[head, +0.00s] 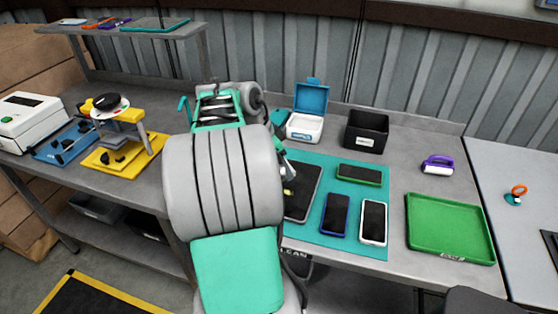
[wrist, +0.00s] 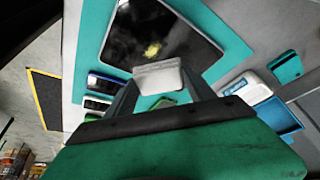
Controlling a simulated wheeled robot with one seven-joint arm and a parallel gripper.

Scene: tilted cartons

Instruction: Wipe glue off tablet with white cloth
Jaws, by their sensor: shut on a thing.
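The dark tablet (head: 304,193) with a grey rim lies on the teal mat (head: 313,246), its left part hidden behind my arm. In the wrist view the tablet (wrist: 185,45) fills the top middle, with a yellowish glue smear (wrist: 153,49) on its screen. My gripper (wrist: 160,82) is shut on the folded white cloth (wrist: 157,74). The cloth is over the tablet's near edge in that view, close to the smear; I cannot tell whether it touches the screen. In the head view my arm hides most of the gripper.
Green (head: 360,174), blue (head: 335,215) and white (head: 373,222) phones lie right of the tablet. Behind stand a white box with an open blue lid (head: 305,127) and a black bin (head: 367,130). A green tray (head: 450,230) and purple-handled tool (head: 437,165) are farther right.

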